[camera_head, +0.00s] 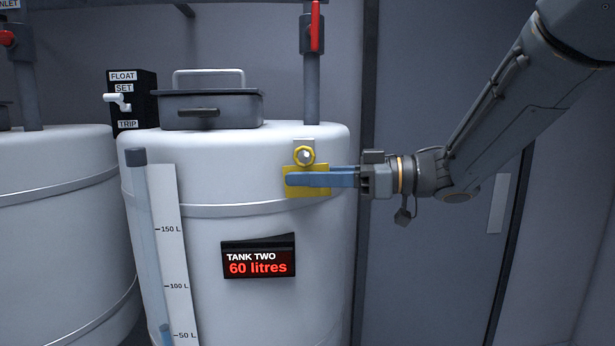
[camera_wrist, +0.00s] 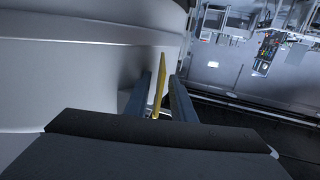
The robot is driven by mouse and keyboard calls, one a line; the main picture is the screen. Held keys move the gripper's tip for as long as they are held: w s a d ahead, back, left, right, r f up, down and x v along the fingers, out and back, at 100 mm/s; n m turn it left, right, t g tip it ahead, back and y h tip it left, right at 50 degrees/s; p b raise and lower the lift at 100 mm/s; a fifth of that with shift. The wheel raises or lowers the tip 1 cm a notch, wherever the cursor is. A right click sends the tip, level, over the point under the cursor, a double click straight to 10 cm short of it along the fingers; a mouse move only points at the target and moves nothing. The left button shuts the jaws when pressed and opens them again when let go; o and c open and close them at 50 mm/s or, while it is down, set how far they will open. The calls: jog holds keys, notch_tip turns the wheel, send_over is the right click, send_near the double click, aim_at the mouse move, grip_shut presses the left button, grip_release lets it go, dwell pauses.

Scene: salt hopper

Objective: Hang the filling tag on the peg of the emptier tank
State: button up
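Tank two (camera_head: 250,215) is a white drum with a display (camera_head: 258,257) reading "TANK TWO 60 litres". A yellow tag (camera_head: 291,191) with a ring at its top is at the peg (camera_head: 305,156) on the tank's upper right front. The ring appears around the peg. My gripper (camera_head: 290,180) is level with the tag, its blue fingers covering much of the plate. In the wrist view the tag (camera_wrist: 157,85) stands edge-on between the fingers (camera_wrist: 159,75), with gaps visible beside it, so the gripper looks open around it.
Another white tank (camera_head: 55,215) stands at the left, its display not in view. Tank two has a lidded hatch (camera_head: 212,108), a red-handled valve pipe (camera_head: 312,80) and a float switch box (camera_head: 133,100). A sight tube (camera_head: 150,240) runs down its front. A door is behind my arm.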

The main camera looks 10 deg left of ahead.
jog(key=shift+d, duration=0.1)
jog(key=shift+w+d, duration=0.1)
jog(key=shift+d, duration=0.25)
jog(key=d+b, duration=0.3)
jog(key=d, duration=0.4)
jog(key=w+d+f+m+t+h+b, duration=0.1)
jog(key=w+d+f+m+t+h, duration=0.45)
jog(key=w, duration=0.25)
jog(key=w+d+f+m+t+h+b, duration=0.1)
jog(key=w+d+f+m+t+h, duration=0.35)
jog(key=w+f+t, duration=0.2)
jog(key=s+d+f+m+g+h, duration=0.1)
jog(key=s+d+f+m+h, duration=0.15)
jog(key=d+f, duration=0.3)
jog(key=s+d+f+m+g+h, duration=0.1)
jog(key=d+f+m+h, duration=0.25)
jog(key=f, duration=0.35)
jog(key=s+d+f+m+g, duration=0.1)
jog(key=s+f+g, duration=0.3)
jog(key=s+f, duration=0.3)
jog(key=s+f+g+h, duration=0.1)
jog(key=s+f+g, duration=0.4)
jog(key=s, duration=1)
notch_tip(320, 180, down, 2)
jog(key=shift+s+d+f+m+b, duration=0.1)
jog(key=shift+s+d+m+b, duration=0.05)
jog(key=shift+d+m+b, duration=0.25)
